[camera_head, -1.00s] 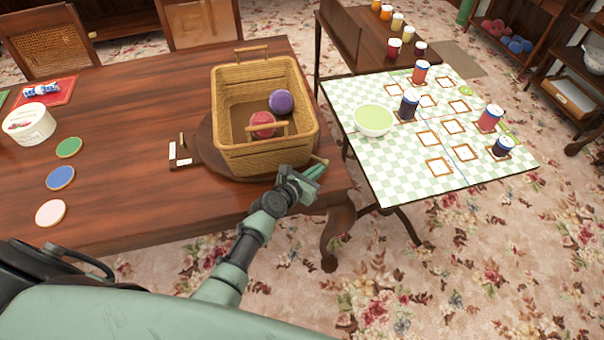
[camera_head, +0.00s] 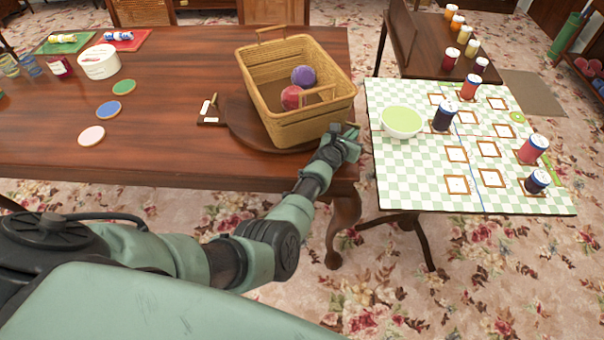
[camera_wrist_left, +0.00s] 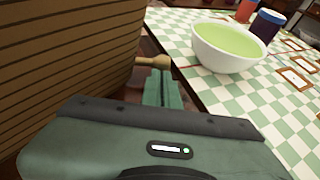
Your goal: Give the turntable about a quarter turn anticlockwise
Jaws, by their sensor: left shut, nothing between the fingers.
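The turntable (camera_head: 238,120) is a dark round wooden disc on the table. A wicker basket (camera_head: 300,130) stands on it, turned askew to the table edge, and hides most of it. A light wooden peg (camera_head: 352,128) sticks out at the turntable's right side; it also shows in the left wrist view (camera_wrist_left: 152,62). My left gripper (camera_head: 347,146) is shut and empty, close beside the peg on its near side. In the left wrist view its fingers (camera_wrist_left: 161,88) are right by the peg; I cannot tell whether they touch. My right gripper is not in view.
The basket holds a purple ball (camera_head: 303,75) and a red ball (camera_head: 291,97). Close on the right, a checked table (camera_head: 420,180) bears a green-filled bowl (camera_head: 402,121) and several cans. The wooden table's front left is mostly clear.

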